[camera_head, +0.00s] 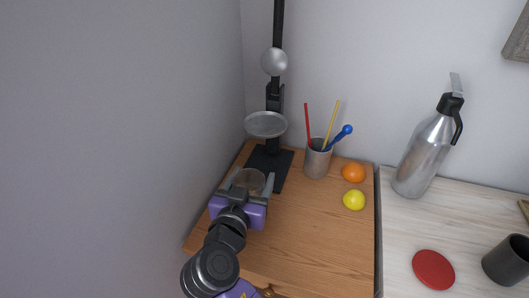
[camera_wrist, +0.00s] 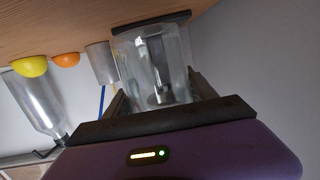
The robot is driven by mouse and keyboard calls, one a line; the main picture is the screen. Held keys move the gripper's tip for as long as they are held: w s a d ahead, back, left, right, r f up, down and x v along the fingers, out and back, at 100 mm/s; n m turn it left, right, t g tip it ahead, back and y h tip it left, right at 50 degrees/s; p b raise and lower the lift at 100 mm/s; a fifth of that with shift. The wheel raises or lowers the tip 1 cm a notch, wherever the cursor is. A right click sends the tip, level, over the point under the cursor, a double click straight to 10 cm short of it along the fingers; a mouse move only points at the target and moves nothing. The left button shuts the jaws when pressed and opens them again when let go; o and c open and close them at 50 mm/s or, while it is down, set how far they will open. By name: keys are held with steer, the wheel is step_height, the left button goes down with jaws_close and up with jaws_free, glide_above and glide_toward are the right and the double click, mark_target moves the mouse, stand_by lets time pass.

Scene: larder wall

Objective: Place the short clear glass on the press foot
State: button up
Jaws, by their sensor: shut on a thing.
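The short clear glass (camera_head: 249,180) is held between the two fingers of my gripper (camera_head: 249,187), which is shut on it. In the wrist view, which is upside down, the glass (camera_wrist: 152,65) stands between the fingers (camera_wrist: 162,95). The press foot (camera_head: 284,160) is a black plate under the press column at the back left of the wooden top. The glass overlaps the foot's front left part in the head view. In the wrist view the glass's base meets the dark foot (camera_wrist: 150,22); I cannot tell whether it touches.
A press pan (camera_head: 265,125) and a silver ball (camera_head: 274,61) are above the foot. Right of it stand a metal cup (camera_head: 317,160) with sticks and a blue spoon, an orange (camera_head: 353,173) and a lemon (camera_head: 354,200). The grey wall is close on the left. The front wooden top (camera_head: 315,240) is clear.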

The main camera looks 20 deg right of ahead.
steer(key=x, duration=0.4)
steer(key=r+p+x, duration=0.1)
steer(key=x, duration=0.3)
steer(key=r+p+x, duration=0.1)
steer(key=x, duration=0.3)
steer(key=shift+w+d, duration=0.1)
steer(key=x, duration=0.3)
steer(key=shift+w+f+p, duration=0.1)
steer(key=shift+p, duration=0.3)
steer(key=shift+f, duration=0.45)
steer(key=shift+f, duration=0.2)
steer(key=o, duration=1.8)
steer(key=shift+o, duration=0.2)
steer(key=shift+r, duration=0.1)
steer(key=shift+r, duration=0.1)
steer(key=b+v, duration=0.1)
steer(key=v, duration=1.1)
